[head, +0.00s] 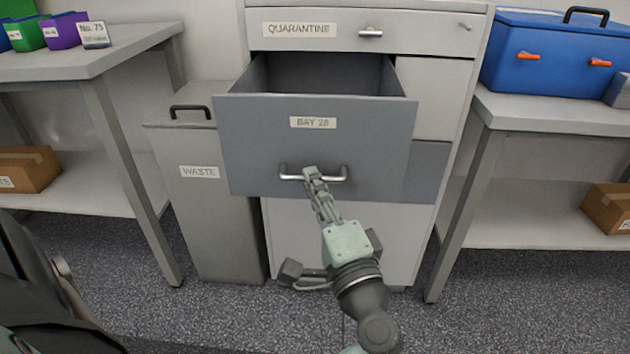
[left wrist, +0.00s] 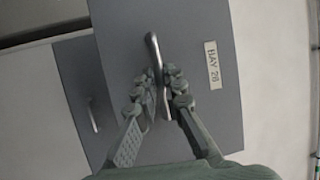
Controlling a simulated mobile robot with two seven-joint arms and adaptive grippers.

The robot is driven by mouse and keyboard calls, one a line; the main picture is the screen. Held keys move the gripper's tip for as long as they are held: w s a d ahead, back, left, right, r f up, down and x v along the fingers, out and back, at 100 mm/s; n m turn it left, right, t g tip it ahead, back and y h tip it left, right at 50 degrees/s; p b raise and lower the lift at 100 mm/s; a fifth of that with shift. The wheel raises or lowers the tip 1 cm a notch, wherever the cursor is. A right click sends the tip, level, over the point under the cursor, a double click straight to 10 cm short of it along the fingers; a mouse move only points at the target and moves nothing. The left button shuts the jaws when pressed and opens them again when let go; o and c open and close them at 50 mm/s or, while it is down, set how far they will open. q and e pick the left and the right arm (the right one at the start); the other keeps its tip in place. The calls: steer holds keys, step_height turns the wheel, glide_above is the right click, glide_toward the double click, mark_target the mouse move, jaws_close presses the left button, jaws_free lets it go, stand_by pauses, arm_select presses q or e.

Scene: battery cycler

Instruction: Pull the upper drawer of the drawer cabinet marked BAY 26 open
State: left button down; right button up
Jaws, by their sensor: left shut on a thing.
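The grey upper drawer (head: 270,148) marked BAY 26 stands pulled well out of the drawer cabinet (head: 350,225). Its inside (head: 325,75) shows from above, and the part I see looks empty. My left gripper (head: 312,175) is shut on the drawer's silver bar handle (head: 335,179). In the left wrist view the fingers (left wrist: 163,92) close around the handle (left wrist: 154,50), beside the BAY 26 label (left wrist: 212,65). A lower grey drawer front (head: 427,170) is partly hidden behind the open drawer. My right gripper is not in view.
A shut drawer marked QUARANTINE (head: 430,33) is above. A grey WASTE bin (head: 215,235) stands close at the left. Tables flank the cabinet, the left one with coloured bins (head: 63,31), the right one with a blue cooler box (head: 560,60). The floor in front is clear.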

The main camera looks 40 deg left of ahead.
arm_select(q)
steer(key=c, duration=1.6)
jaws_free()
